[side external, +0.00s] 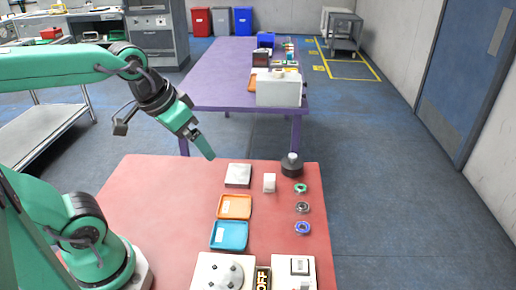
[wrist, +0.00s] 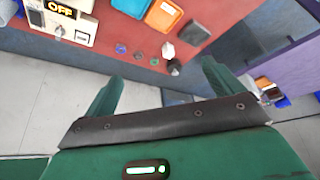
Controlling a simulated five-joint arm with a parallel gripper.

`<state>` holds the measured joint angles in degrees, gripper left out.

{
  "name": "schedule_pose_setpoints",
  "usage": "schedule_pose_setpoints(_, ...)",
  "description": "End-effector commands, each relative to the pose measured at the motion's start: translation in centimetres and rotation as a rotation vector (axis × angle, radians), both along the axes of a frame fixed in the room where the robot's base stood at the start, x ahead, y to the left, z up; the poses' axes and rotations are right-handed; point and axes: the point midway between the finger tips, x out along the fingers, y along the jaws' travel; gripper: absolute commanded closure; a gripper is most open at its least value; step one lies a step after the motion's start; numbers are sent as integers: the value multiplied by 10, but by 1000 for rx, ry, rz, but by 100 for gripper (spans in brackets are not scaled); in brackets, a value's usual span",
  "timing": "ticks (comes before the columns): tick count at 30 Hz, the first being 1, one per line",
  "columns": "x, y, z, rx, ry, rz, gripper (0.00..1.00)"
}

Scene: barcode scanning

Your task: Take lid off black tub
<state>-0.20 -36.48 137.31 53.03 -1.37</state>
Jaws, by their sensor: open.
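The black tub (side external: 292,168) stands upright near the far right edge of the red table. A pale knob shows on its top; the seam between lid and tub is too small to make out. The black tub also shows small in the wrist view (wrist: 174,68), beyond the gap between my fingers. My gripper (side external: 206,150) is open and empty, raised above the far edge of the table, to the left of the tub and apart from it. In the wrist view my gripper (wrist: 162,76) shows two green fingers spread wide.
A white block (side external: 269,183) stands just left of the tub. Green, dark and blue rings (side external: 302,208) lie in front of it. A purple table (side external: 215,85) stands beyond.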

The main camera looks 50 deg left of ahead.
Motion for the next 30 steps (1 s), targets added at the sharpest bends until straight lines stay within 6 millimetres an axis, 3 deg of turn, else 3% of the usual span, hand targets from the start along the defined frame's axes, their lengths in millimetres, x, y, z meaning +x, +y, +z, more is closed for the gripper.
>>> schedule_pose_setpoints(15, 99, 5, 24, -33, 119, 88, 8)
schedule_pose_setpoints(30, 201, 11, 4, -57, 233, 175, 8)
